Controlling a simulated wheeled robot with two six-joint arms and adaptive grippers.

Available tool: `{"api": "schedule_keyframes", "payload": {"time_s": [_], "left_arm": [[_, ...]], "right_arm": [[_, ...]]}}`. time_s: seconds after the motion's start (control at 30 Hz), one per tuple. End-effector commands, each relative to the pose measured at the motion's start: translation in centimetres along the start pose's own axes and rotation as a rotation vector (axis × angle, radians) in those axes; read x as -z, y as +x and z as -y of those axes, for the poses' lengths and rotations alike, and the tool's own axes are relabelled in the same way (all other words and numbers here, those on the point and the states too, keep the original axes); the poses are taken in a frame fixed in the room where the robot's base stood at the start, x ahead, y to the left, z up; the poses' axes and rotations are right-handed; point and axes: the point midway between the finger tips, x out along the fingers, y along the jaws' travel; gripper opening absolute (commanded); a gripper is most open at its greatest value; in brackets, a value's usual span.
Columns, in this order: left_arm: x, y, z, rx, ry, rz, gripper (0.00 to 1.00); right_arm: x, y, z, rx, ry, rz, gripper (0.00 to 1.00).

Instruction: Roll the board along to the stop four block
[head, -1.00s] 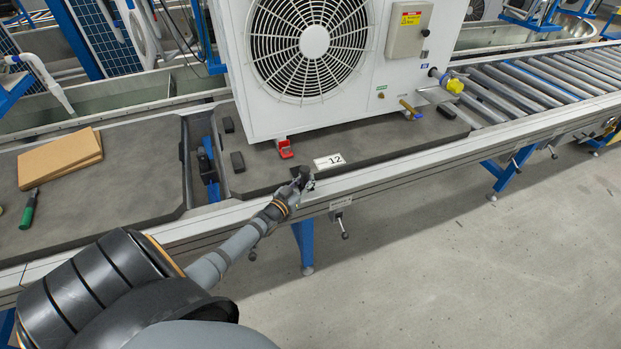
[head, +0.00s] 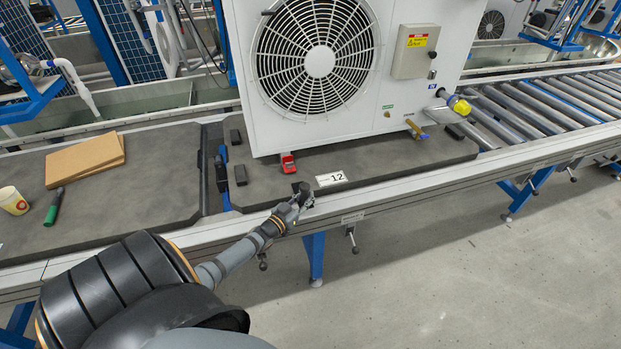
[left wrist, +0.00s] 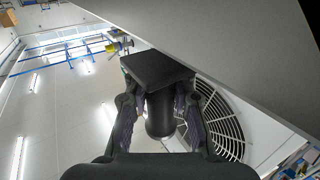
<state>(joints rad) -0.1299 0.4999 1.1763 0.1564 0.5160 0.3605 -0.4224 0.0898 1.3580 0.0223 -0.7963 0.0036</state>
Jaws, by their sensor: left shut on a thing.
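The dark grey board (head: 400,157) lies on the roller line and bears a big white fan unit (head: 395,95). A label "12" (head: 331,178) is on its front part. My left gripper (head: 301,193) is at the board's front edge, just left of the label. In the left wrist view its fingers (left wrist: 160,112) are closed around a dark upright piece with a flat square top (left wrist: 157,70). A blue and black part (head: 222,172) stands in the narrow gap at the board's left end; I cannot read any stop number on it. My right gripper is out of view.
A second dark board (head: 150,205) lies left of the gap with brown sheets (head: 85,160), a green marker (head: 54,207) and a cup (head: 12,201). Bare rollers (head: 540,105) run to the right. The floor (head: 480,270) in front is clear.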

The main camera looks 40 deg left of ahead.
Motion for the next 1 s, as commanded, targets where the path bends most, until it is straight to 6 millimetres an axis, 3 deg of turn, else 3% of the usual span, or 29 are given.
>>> {"api": "schedule_keyframes", "payload": {"time_s": [0.1, 0.47, 0.5, 0.73, 1.0], "left_arm": [[-0.87, -1.15, 0.18, 0.001, -0.002, 0.018, 0.0], [-0.9, -1.5, 0.4, 0.001, -0.003, 0.016, 0.0], [-0.91, -1.5, 0.4, 0.001, -0.002, 0.016, 0.19], [-0.73, -1.38, 0.49, 0.001, -0.001, 0.014, 0.5], [-0.5, -1.25, 0.56, 0.001, 0.0, 0.011, 0.51]], "right_arm": [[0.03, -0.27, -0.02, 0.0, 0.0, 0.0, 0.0], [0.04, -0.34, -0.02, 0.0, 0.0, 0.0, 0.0], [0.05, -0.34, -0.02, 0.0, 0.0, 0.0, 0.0], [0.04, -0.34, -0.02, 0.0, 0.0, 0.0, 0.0], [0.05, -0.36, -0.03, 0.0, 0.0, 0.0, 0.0]]}}
